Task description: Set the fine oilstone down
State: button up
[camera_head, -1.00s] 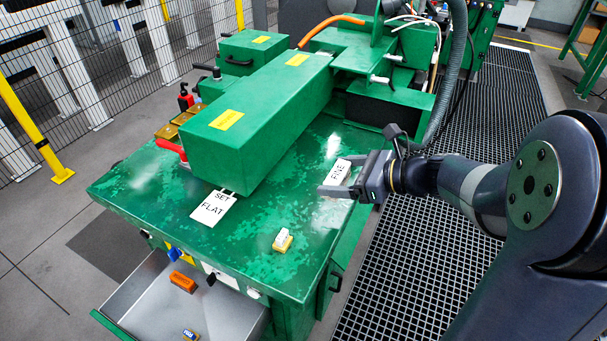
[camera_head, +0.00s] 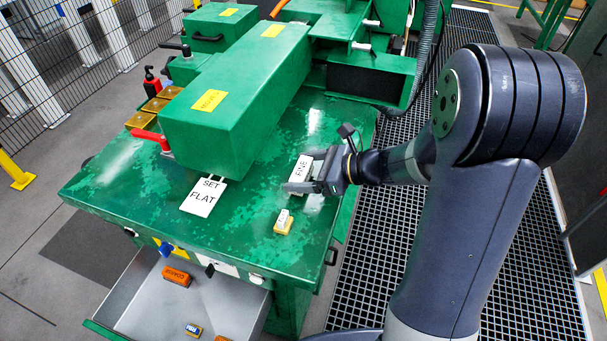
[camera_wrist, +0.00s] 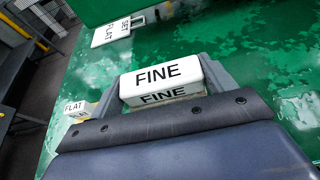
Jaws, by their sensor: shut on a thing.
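The fine oilstone (camera_head: 301,168) is a pale block marked FINE. It lies between the jaws of my gripper (camera_head: 301,187), over the right part of the green bench top (camera_head: 240,237). The wrist view shows it close up (camera_wrist: 161,75), label up, with a grey finger at each end. My gripper (camera_wrist: 163,90) is shut on it. Whether the stone's underside touches the bench is hidden. A white card marked SET FLAT (camera_head: 203,197) lies on the bench to the left; it also shows in the wrist view (camera_wrist: 118,30).
A small white-and-yellow block marked FLAT (camera_head: 284,222) stands near the bench's front edge, close to my gripper. A long green housing (camera_head: 225,110) borders the work area behind. An open drawer (camera_head: 150,300) below holds an orange block (camera_head: 176,276) and a blue-labelled block (camera_head: 193,329).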

jog(key=shift+f, duration=0.55)
jog(key=shift+f, duration=0.1)
jog(key=o, duration=1.1)
jog(key=shift+r, duration=0.2)
jog(key=v, duration=1.2)
jog(key=shift+f, duration=0.15)
